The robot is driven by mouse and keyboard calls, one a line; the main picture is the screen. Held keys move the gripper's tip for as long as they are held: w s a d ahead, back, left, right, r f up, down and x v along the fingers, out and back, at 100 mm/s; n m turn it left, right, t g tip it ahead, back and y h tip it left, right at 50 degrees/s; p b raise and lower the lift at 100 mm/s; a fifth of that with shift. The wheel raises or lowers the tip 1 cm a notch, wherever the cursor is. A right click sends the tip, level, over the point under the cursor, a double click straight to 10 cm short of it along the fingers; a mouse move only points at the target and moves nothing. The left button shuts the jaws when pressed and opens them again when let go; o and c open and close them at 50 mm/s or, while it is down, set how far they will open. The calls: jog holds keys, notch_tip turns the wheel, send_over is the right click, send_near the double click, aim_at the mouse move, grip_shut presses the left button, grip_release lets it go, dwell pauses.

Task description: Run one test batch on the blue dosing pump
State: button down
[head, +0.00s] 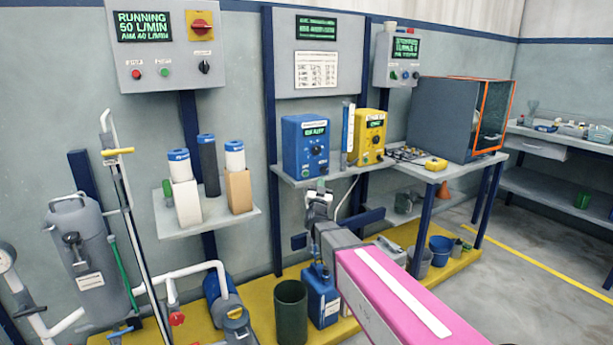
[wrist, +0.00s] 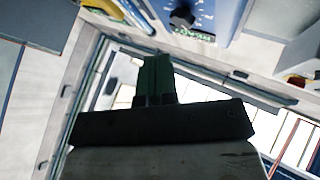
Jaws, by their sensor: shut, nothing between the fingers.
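The blue dosing pump (head: 294,158) stands on the wall shelf, with a small lit green display that seems to read READY, a black knob (head: 319,151) and small buttons on its front. In the wrist view the pump (wrist: 222,12) is upside down at the top, with its knob (wrist: 182,17) and display partly in sight. My gripper (head: 320,186) is just below and in front of the pump, apart from its front face. Its green-tipped fingers (wrist: 157,62) are shut together and empty. A small part of the shelf edge is hidden behind the gripper.
A yellow pump (head: 371,139) stands right of the blue one, with a clear upright tube (head: 348,128) between them. The wall panel at left (head: 160,75) reads RUNNING 50 L/MIN, AIM 40 L/MIN. A blue canister (head: 321,308) and a dark bin (head: 291,312) stand below.

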aim_at(309, 176)
jog(key=shift+w+a, duration=0.7)
jog(key=shift+w, duration=0.35)
jog(key=shift+w+a, duration=0.7)
jog(key=shift+w, duration=0.35)
jog(key=shift+w+a, duration=0.7)
jog(key=shift+w, duration=0.35)
jog(key=shift+w, duration=0.1)
jog(key=shift+w+a, duration=0.25)
jog(key=shift+w+a, duration=0.3)
jog(key=shift+w, duration=0.15)
dwell(0.5)
jog(key=shift+s, duration=0.1)
jog(key=shift+s+d, duration=0.55)
jog(key=shift+s, duration=0.15)
jog(key=s+d, duration=0.1)
jog(key=s, duration=0.1)
jog(key=s+d, duration=0.1)
jog(key=s, duration=0.1)
jog(key=shift+d, duration=0.4)
